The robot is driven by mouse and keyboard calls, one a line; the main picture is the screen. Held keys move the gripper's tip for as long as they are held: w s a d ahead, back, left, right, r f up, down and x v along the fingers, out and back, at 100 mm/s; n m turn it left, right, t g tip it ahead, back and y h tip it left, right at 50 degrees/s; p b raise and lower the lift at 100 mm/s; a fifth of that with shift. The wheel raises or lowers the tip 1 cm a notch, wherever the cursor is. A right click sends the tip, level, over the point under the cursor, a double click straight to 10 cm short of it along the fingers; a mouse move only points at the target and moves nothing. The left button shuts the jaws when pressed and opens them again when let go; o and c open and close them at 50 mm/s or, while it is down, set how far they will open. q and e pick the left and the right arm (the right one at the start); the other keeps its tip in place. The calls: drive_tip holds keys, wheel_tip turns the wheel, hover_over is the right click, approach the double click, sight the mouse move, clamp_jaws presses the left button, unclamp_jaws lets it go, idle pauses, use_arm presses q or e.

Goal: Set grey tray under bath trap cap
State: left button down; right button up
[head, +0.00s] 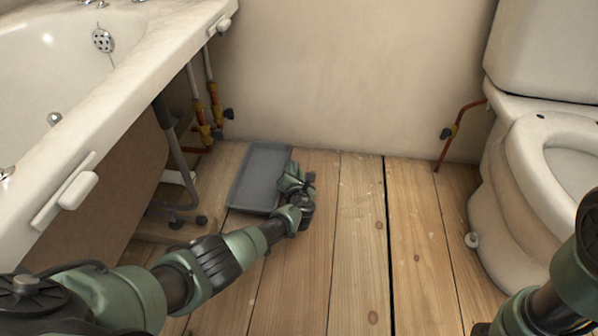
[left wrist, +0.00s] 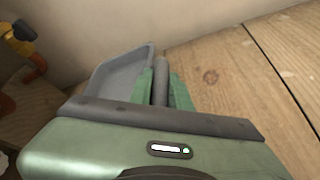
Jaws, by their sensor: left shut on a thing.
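The grey tray (head: 258,176) is a shallow rectangle over the wooden floor, just right of the bath. My left gripper (head: 286,176) is shut on its right-hand rim. The left wrist view shows the tray (left wrist: 116,74) to the left of the gripper (left wrist: 160,84), with the grey rim between the green fingers. I cannot tell whether the tray touches the floor. Under the bath, a grey trap pipe (head: 174,145) runs down to a low grey fitting with a dark round end (head: 201,220), perhaps the cap. The tray is apart from it, to its right. My right gripper is out of view.
The bath (head: 150,75) overhangs the trap at the left. Copper pipes with yellow valves (head: 205,130) stand by the wall behind it. The toilet (head: 505,215) stands at the right, beside another pipe valve (head: 447,132). The floorboards (head: 360,240) between are clear.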

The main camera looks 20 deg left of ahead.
sight(245, 167)
use_arm(q)
drive_tip(key=a, duration=0.3)
drive_tip(key=shift+s+a+p, duration=0.25)
drive_tip(key=shift+s+p, duration=0.05)
drive_tip(key=shift+s, duration=0.1)
drive_tip(key=a, duration=0.2)
drive_tip(key=s+a, duration=0.1)
drive_tip(key=a, duration=0.2)
drive_tip(key=shift+s, duration=0.1)
drive_tip(key=a, duration=0.2)
drive_tip(key=s+a, duration=0.1)
drive_tip(key=a, duration=0.2)
drive_tip(key=shift+s+a+f, duration=0.1)
drive_tip(key=shift+s+a, duration=0.1)
drive_tip(key=shift+a, duration=0.05)
drive_tip(key=shift+s+a+f+b, duration=0.15)
drive_tip(key=shift+a+b, duration=0.05)
drive_tip(key=shift+a, duration=0.4)
drive_tip(key=shift+s+a+f+b, duration=0.1)
drive_tip(key=shift+a+f+b, duration=0.1)
drive_tip(key=shift+a, duration=0.35)
drive_tip(key=shift+a+f, duration=0.2)
drive_tip(key=shift+f, duration=0.05)
drive_tip(key=shift+f+b, duration=0.65)
drive_tip(key=shift+b, duration=0.2)
drive_tip(key=c, duration=1.2)
unclamp_jaws()
drive_tip(key=shift+c, duration=0.2)
